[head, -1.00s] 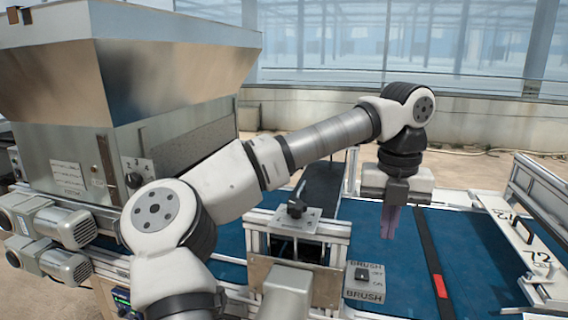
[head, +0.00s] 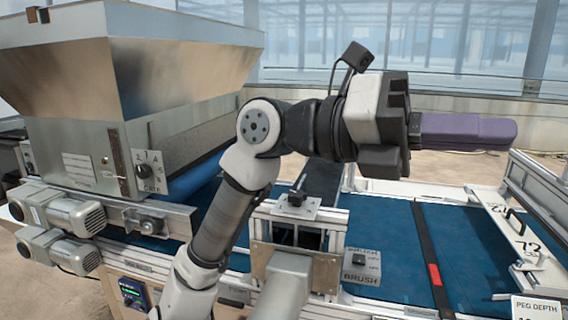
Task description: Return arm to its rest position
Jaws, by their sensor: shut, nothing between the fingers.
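My gripper (head: 512,133) is in the head view at upper right of centre. Its purple fingers lie together, shut and empty, and point to the right, roughly level. It is raised well above the blue belt (head: 380,232) and touches nothing. My arm folds up from the bottom of the picture, bends at the white elbow joint and runs right to the wrist. The arm hides part of the machine behind it.
A metal hopper (head: 150,85) with a numbered gate dial (head: 150,172) stands at left, above grey motors (head: 75,217). A brush switch box (head: 361,270) sits at front centre. A peg-depth bracket (head: 520,235) is at right. Space above the belt is open.

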